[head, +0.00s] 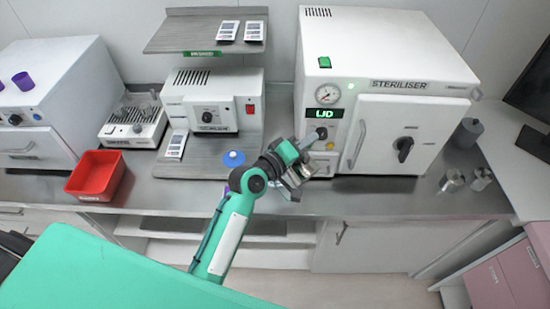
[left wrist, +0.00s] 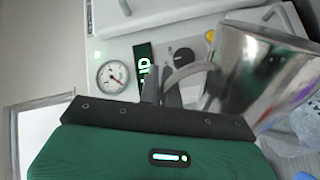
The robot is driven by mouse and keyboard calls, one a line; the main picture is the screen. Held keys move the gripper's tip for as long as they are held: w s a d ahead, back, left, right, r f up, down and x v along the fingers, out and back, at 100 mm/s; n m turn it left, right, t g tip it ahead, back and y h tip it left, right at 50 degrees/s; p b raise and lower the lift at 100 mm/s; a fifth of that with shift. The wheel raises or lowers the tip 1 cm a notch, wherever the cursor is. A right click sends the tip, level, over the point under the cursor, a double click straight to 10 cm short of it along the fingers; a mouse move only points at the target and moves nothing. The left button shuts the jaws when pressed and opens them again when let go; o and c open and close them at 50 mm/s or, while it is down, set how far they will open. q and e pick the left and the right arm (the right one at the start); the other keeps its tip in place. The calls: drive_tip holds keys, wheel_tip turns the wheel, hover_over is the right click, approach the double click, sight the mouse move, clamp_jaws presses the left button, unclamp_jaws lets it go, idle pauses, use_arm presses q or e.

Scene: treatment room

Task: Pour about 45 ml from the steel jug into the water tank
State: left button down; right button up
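The steel jug (left wrist: 262,75) fills the right of the left wrist view, and a small shiny part of it (head: 294,178) shows in the head view. My left gripper (left wrist: 168,92) is shut on the jug's handle, in front of the steriliser. I cannot tell the jug's exact tilt or see inside it. A clear plastic thing (left wrist: 292,132), perhaps the water tank, shows below the jug at the right edge of the left wrist view. In the head view the arm and gripper hide much of that place. My right gripper is not in view.
The white steriliser (head: 395,55) has a gauge, a lit green display (head: 324,113) and a closed door. Steel cups (head: 453,180) stand at the right of the counter. A red bin (head: 97,176) and a sealer (head: 213,110) are at the left. The front counter has free room.

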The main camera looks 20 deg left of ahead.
sight(318, 167)
use_arm(q)
drive_tip(key=shift+r, duration=0.15)
idle(0.4)
drive_tip(key=shift+w+a+n, duration=0.1)
drive_tip(key=shift+a+n, duration=0.05)
drive_tip(key=shift+n, duration=0.25)
idle(0.8)
drive_tip(key=shift+s+d+f+m+b, duration=0.25)
drive_tip(key=shift+d+f+m+b, duration=0.05)
drive_tip(key=shift+f+m, duration=0.1)
drive_tip(key=d+m, duration=0.1)
drive_tip(key=s+m, duration=0.1)
drive_tip(key=d+m, duration=0.1)
drive_tip(key=m, duration=0.1)
drive_tip(key=shift+s+d, duration=0.35)
drive_tip(key=shift+s+d+f+m+t+p, duration=0.15)
drive_tip(key=shift+d+m+p, duration=0.1)
drive_tip(key=shift+m, duration=0.35)
drive_tip(key=shift+s+d+r+m+t+p, duration=0.1)
drive_tip(key=shift+d+m+t+p, duration=0.1)
drive_tip(key=shift+m, duration=0.4)
drive_tip(key=shift+f, duration=0.2)
